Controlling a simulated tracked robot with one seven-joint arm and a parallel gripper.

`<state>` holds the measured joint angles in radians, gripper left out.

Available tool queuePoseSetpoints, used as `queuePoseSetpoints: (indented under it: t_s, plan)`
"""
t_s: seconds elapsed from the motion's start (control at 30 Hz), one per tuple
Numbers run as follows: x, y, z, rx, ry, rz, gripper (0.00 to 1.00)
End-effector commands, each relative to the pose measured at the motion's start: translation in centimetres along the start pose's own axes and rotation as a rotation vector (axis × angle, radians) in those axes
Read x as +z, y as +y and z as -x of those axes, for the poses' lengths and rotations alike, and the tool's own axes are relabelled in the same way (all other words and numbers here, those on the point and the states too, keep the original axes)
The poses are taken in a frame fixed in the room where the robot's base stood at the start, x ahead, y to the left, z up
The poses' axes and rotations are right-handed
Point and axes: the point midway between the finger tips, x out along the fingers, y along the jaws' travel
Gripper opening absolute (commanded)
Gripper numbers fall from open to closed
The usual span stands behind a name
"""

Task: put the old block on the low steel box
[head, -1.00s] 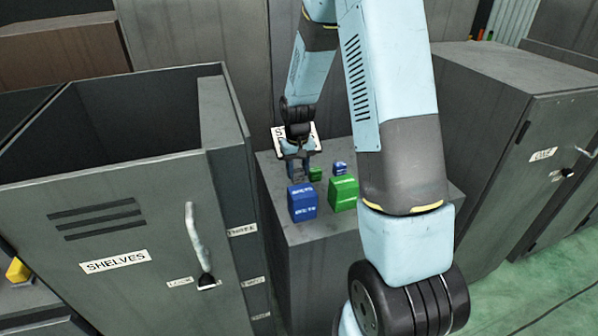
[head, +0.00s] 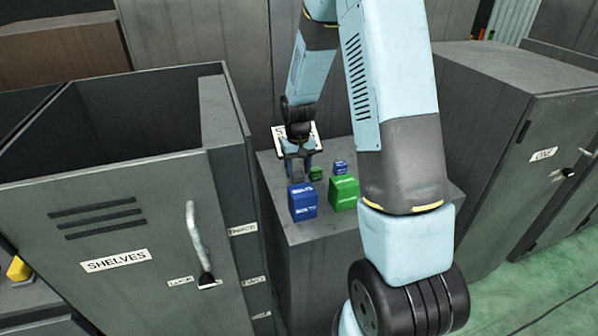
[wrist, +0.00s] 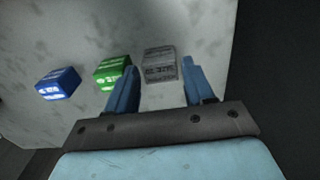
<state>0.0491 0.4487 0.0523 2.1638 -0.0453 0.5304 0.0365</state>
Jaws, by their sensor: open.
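The old block looks like a weathered grey cube (wrist: 160,65) with faint print, resting on a pale grey top in the wrist view. My gripper (wrist: 159,64) is open, with one blue finger on each side of the grey block and a visible gap on both sides. In the head view my gripper (head: 298,163) is low over the back left of a grey steel box (head: 325,235). The grey block is small and partly hidden there. I cannot tell for sure whether this is the low steel box.
Larger blue (head: 302,203) and green (head: 343,193) blocks stand at the box's front. A small green block (head: 316,174) and a small blue block (head: 340,168) stand behind. An open-topped SHELVES cabinet (head: 115,215) is left; a tall cabinet (head: 490,130) is right.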

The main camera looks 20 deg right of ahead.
Motion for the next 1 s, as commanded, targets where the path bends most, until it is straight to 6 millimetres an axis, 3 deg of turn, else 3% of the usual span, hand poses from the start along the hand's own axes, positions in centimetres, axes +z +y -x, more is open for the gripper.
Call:
queuePoseSetpoints:
  t_s: [0.4,0.77,0.87,1.0]
  plan:
    - [-0.1,0.1,7.8,0.000,0.004,0.000,0.53]
    - [0.1,0.1,11.2,0.000,0.004,-0.001,0.53]
    - [0.7,0.1,12.5,0.002,0.020,-0.001,0.53]
    - [2.7,0.0,15.8,0.007,0.066,-0.001,0.53]
